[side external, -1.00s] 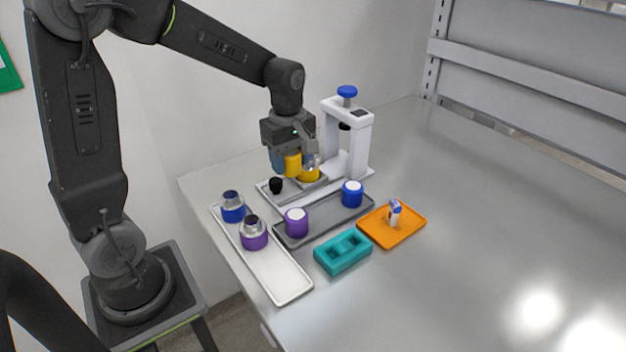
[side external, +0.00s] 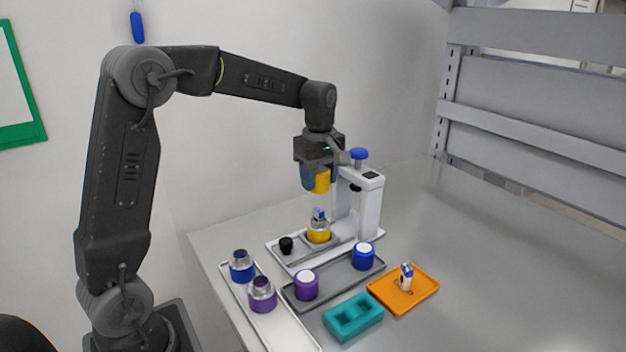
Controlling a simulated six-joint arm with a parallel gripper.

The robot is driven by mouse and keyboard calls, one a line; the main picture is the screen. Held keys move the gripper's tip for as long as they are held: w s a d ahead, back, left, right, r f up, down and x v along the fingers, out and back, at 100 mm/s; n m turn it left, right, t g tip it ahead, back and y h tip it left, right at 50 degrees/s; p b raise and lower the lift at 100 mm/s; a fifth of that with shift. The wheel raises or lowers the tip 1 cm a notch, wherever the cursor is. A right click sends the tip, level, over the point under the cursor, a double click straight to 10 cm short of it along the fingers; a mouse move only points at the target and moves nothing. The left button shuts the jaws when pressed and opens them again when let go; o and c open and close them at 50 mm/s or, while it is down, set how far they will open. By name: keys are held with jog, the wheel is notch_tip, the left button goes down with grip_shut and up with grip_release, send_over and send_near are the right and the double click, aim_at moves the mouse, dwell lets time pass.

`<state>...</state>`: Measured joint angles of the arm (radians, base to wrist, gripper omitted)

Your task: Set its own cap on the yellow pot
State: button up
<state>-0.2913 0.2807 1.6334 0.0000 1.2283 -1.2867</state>
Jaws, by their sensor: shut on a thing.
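The yellow pot (side external: 318,235) stands upright in the white press stand's base. Its silver neck is uncapped, and a small blue-and-grey piece (side external: 319,214) sticks up at its mouth. My gripper (side external: 318,181) is shut on the yellow cap (side external: 322,181) and holds it in the air. In the picture the cap is straight above the pot with a clear gap between them. I cannot tell from this one view whether they line up in depth. The fingers hide part of the cap.
The white press (side external: 371,205) with a blue knob stands just right of my gripper. A black knob (side external: 286,245) is left of the pot. In front are purple (side external: 306,286) and blue (side external: 363,257) caps on a grey tray, uncapped pots (side external: 262,296), a teal block (side external: 353,317) and an orange tray (side external: 425,290).

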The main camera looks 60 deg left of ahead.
aim_at(318, 209)
jog(key=shift+f, duration=2.1)
jog(key=shift+f, duration=0.2)
jog(key=shift+f, duration=0.85)
jog(key=shift+f, duration=0.2)
jog(key=shift+f, duration=0.35)
jog(key=shift+f, duration=0.2)
jog(key=shift+f, duration=0.25)
